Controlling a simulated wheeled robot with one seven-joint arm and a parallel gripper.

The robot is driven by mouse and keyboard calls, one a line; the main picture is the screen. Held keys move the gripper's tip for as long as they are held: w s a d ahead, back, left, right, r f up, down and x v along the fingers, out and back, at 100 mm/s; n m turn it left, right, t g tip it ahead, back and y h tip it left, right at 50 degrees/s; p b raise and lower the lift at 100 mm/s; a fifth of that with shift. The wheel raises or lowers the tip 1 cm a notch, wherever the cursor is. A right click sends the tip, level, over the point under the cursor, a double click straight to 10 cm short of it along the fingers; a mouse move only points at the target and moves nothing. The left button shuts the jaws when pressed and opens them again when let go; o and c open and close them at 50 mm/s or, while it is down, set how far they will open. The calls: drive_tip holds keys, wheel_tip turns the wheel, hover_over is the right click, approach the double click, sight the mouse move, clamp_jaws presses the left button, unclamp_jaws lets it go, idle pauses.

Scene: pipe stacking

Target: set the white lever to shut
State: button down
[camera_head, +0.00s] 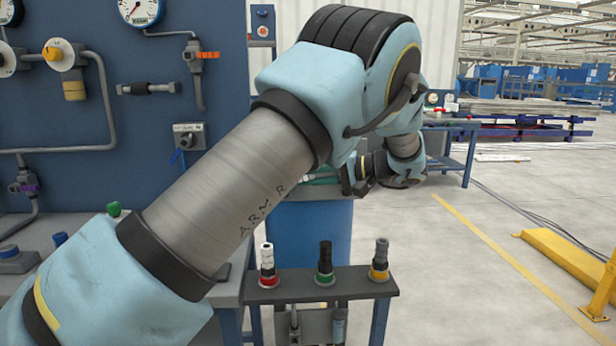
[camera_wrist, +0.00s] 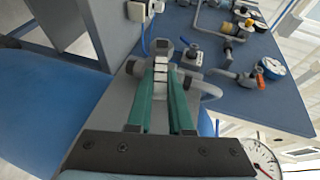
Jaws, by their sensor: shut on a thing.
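My gripper (camera_wrist: 165,73) has two long green fingers in the wrist view. They are shut on a small pale, ridged piece, which looks like the white lever (camera_wrist: 163,77). It sits beside a grey fitting (camera_wrist: 160,46) and a curved grey pipe (camera_wrist: 207,88). The fingers hide part of it, so its exact angle is hard to tell. In the head view my gripper (camera_head: 324,178) is mostly behind my own arm, above a blue drum, and the lever is hidden there.
A blue panel (camera_head: 120,110) with gauges, pipes and valves stands at the left. A low rack (camera_head: 345,284) holds three fittings with red, green and yellow bases. The blue drum (camera_head: 310,232) stands behind it. Open floor lies to the right, with a yellow barrier (camera_head: 570,255).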

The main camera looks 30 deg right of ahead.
drive_tip(key=c, duration=0.8)
unclamp_jaws()
drive_tip(key=b+v, duration=0.2)
drive_tip(key=v, duration=0.8)
drive_tip(key=shift+s+d+r, duration=0.15)
drive_tip(key=shift+s+d, duration=0.05)
drive_tip(key=shift+s, duration=0.1)
